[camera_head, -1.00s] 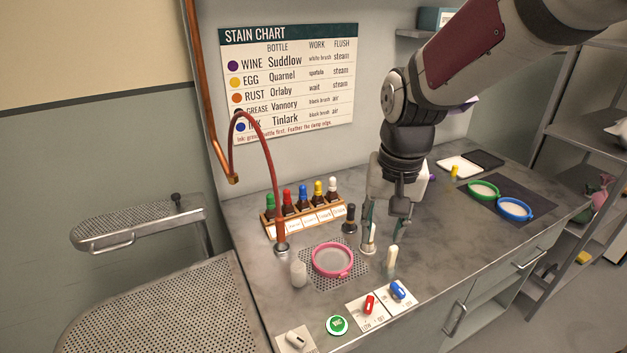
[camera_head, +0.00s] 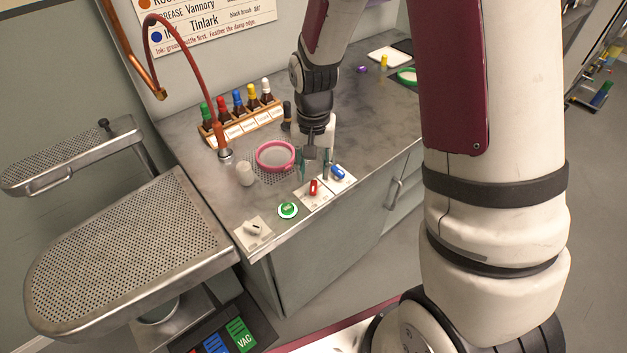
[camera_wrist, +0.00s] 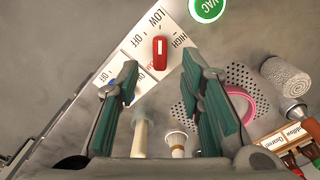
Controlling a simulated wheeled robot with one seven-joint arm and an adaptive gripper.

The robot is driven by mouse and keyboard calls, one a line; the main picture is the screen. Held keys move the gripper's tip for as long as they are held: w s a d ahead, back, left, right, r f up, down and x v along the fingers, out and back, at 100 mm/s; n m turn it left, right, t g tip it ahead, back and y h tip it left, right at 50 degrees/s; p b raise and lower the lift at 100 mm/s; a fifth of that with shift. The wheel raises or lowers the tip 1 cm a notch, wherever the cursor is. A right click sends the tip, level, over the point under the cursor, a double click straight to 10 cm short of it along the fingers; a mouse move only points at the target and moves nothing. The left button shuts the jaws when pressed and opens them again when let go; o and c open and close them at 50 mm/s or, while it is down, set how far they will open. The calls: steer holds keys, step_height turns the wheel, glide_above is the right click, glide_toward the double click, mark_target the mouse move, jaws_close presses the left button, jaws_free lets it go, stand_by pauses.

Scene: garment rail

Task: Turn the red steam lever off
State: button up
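The red steam lever (camera_head: 313,187) sits on a white plate (camera_wrist: 178,25) at the counter's front edge. In the wrist view the lever (camera_wrist: 160,54) lies ahead of and between my fingertips, with LOW, HIGH and OFF printed around it. Its pale end points towards the LOW/HIGH side; I cannot tell the exact setting. My gripper (camera_head: 314,172) points down just behind the lever. In the wrist view my gripper (camera_wrist: 161,72) is open and empty, with green-padded fingers apart. No contact with the lever shows.
The blue lever (camera_head: 338,172) is close on the right, partly hidden by a finger in the wrist view. A pink ring (camera_head: 276,156) and bottle rack (camera_head: 240,123) stand behind.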

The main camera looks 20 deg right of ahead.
mark_target(313, 185)
steer(key=shift+f, duration=2.45)
jaws_close()
